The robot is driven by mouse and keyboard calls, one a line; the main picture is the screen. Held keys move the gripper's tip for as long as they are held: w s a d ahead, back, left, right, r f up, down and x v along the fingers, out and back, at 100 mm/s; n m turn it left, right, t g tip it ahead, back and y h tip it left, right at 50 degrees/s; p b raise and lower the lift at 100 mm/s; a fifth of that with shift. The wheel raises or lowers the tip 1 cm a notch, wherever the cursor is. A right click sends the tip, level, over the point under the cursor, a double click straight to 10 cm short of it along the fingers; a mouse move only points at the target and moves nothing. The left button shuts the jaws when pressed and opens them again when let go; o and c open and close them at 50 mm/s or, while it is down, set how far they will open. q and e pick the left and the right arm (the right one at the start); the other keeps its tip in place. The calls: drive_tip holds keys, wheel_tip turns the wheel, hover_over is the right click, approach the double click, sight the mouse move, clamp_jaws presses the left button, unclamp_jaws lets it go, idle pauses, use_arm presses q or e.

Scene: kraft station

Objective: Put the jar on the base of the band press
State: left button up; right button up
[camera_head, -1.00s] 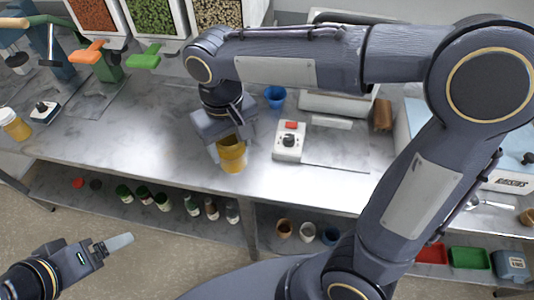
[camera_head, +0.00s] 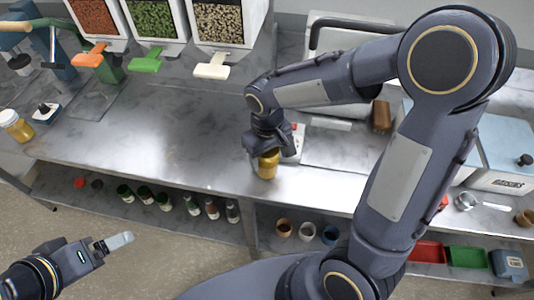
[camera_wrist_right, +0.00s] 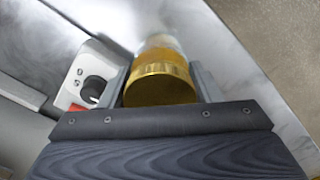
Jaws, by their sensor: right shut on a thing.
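The amber jar with a gold lid (camera_head: 268,165) is upright or nearly so in my right gripper (camera_head: 263,152), over the front part of the steel counter. In the right wrist view the gold lid (camera_wrist_right: 160,86) sits between the two fingers, which are shut on the jar's sides. I cannot tell how high the jar is. Presses stand at the far left, a blue post (camera_head: 62,65) and a green post (camera_head: 109,68); I cannot tell which is the band press. My left gripper (camera_head: 118,241) is far from them, off the counter's front; its opening is unclear.
A white box with a black knob (camera_head: 298,143) is right beside the jar, partly hidden by my gripper. Another yellow jar (camera_head: 17,126) stands at the left. Dispensers with an orange (camera_head: 90,56), a green and a cream lever line the back. The counter's left middle is clear.

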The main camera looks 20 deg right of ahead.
drive_tip(key=shift+f, duration=0.1)
drive_tip(key=o, duration=1.2)
drive_tip(key=shift+o, duration=0.2)
